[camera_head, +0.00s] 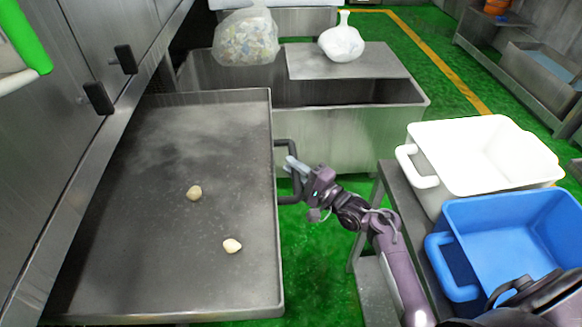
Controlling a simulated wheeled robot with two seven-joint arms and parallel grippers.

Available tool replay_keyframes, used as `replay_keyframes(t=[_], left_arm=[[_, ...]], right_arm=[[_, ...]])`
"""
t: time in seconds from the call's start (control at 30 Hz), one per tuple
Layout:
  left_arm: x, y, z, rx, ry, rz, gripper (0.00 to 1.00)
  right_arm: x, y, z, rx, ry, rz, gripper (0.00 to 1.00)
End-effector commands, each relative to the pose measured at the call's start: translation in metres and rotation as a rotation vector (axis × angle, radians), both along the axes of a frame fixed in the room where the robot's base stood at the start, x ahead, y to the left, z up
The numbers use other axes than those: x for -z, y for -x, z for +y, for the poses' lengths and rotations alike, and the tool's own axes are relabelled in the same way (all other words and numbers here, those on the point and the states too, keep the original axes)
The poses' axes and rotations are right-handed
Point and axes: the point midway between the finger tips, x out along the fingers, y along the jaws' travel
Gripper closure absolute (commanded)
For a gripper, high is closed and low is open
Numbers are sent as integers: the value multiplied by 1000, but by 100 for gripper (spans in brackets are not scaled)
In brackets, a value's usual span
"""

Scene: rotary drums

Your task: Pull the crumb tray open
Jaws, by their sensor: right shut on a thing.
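The crumb tray (150,150) is a wide grey metal tray standing out from the machine's wall at the left. Two small pale lumps lie on it, one near the middle (194,193) and one nearer the front (232,246). A dark bar handle (286,198) is fixed to the tray's right side. My right gripper (291,163), on a purple arm from the lower right, is shut on this handle; its fingers partly cover the bar. My left gripper is not in view.
A white bin (479,190) and a blue bin (470,215) stand on a metal stand at the right. A metal trough (345,140) with bags on and above it lies behind. Black latches (98,98) stick out of the machine wall. Green floor shows between tray and stand.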

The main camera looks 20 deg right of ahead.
Motion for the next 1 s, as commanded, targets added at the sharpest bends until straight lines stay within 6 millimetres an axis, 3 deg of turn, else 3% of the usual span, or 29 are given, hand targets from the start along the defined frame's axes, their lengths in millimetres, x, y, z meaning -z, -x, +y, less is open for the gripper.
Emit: replay_keyframes(t=[0.03, 0.2, 0.57, 0.83, 1.0], left_arm=[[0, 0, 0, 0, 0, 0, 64], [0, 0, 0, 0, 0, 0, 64], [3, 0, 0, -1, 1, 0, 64], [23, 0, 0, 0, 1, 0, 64], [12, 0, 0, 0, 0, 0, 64]], right_arm=[[2, 0, -1, 4, 0, 4, 79], [1, 0, -1, 3, 0, 3, 59], [2, -1, 5, 0, 0, 1, 59], [4, -13, 47, -3, -4, -2, 59], [5, 19, 27, 1, 2, 4, 59]])
